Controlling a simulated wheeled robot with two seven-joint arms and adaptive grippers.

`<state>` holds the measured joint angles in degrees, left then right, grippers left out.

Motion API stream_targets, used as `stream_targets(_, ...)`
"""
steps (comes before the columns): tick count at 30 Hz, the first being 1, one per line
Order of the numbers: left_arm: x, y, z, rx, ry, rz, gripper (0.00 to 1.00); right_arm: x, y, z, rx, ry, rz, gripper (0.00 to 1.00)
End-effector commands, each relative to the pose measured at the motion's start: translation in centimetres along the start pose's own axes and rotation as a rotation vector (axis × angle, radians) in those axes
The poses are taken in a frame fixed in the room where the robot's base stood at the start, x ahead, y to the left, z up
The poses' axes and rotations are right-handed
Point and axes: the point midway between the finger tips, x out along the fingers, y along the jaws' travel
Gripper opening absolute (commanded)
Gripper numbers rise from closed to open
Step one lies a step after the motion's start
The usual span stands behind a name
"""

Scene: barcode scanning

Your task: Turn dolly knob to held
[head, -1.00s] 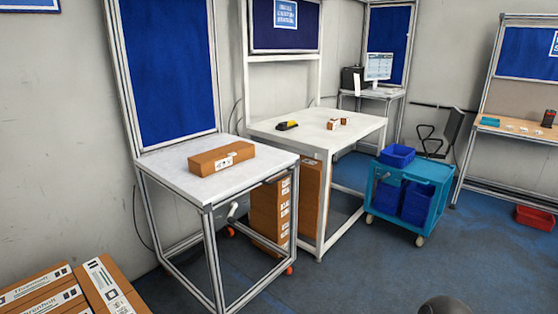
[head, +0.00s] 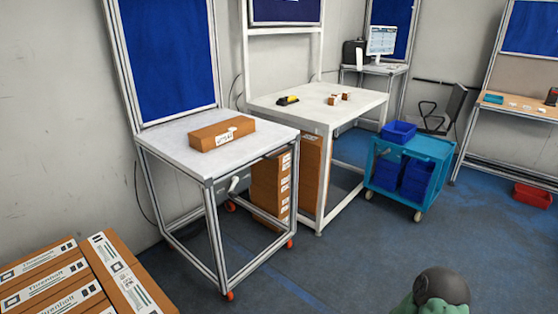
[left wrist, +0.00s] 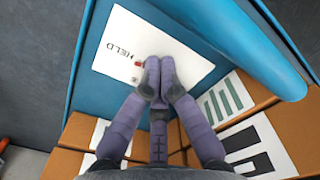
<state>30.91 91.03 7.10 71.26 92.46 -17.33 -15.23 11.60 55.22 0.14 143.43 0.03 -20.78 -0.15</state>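In the left wrist view a white plate (left wrist: 118,48) with the word HELD and small red marks lies on a blue surface with raised blue edges, which looks like part of the dolly (left wrist: 79,40). My left gripper (left wrist: 158,72) is over the right part of this plate. Its two purple-grey fingers meet at the tips, just right of the HELD lettering. No knob shows; the fingertips hide whatever is directly under them.
Brown cartons with white labels (left wrist: 290,128) lie below the blue surface in the left wrist view. The head view shows labelled cartons (head: 45,275) at lower left, a white-topped table (head: 170,146) with a brown box (head: 222,134), and a blue cart (head: 436,147). The middle floor is clear.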

Motion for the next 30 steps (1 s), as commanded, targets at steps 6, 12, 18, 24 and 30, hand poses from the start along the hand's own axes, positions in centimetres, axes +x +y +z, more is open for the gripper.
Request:
stream_targets(6,-0.3,0.9,0.0,0.002,0.001,0.016,0.0,0.0,0.0,0.0,0.0,0.0,0.0,0.49)
stream_targets(12,-0.4,0.6,0.4,0.002,0.001,0.019,0.0,-0.1,0.0,0.0,0.0,0.0,0.0,0.49)
stream_targets(18,-1.1,0.4,0.5,0.001,0.0,0.017,0.0,-0.6,-0.2,0.0,0.0,0.0,0.0,0.49)
stream_targets(24,-3.2,0.3,0.5,0.002,0.0,0.015,0.0,-1.9,-0.7,0.1,0.0,0.0,0.0,0.49)
stream_targets(30,-5.2,0.2,0.5,0.003,0.0,0.014,0.0,-3.0,-1.1,0.1,0.0,0.0,0.0,0.49)
